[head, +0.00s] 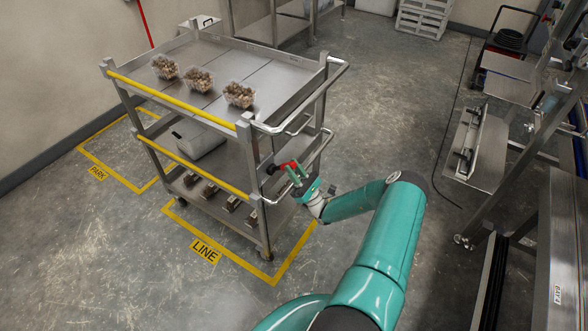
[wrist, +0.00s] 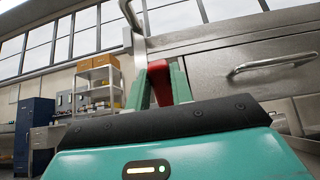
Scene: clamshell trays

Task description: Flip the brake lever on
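The brake lever (head: 287,165) has a red grip and sits at the near right end of the steel cart (head: 240,126), below the top shelf. My gripper (head: 297,174) is at the lever, with its green fingertips at the red grip. In the wrist view the red grip of the lever (wrist: 160,84) shows between the two green fingers of my gripper (wrist: 161,88). Whether both fingers press on it is too small to tell. The lever's pivot is largely hidden.
Several clear clamshell trays (head: 240,95) of brown items stand on the cart's top shelf. A grey bin (head: 198,138) is on the lower shelf. Yellow floor lines marked LINE (head: 205,251) and PARK surround the cart.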

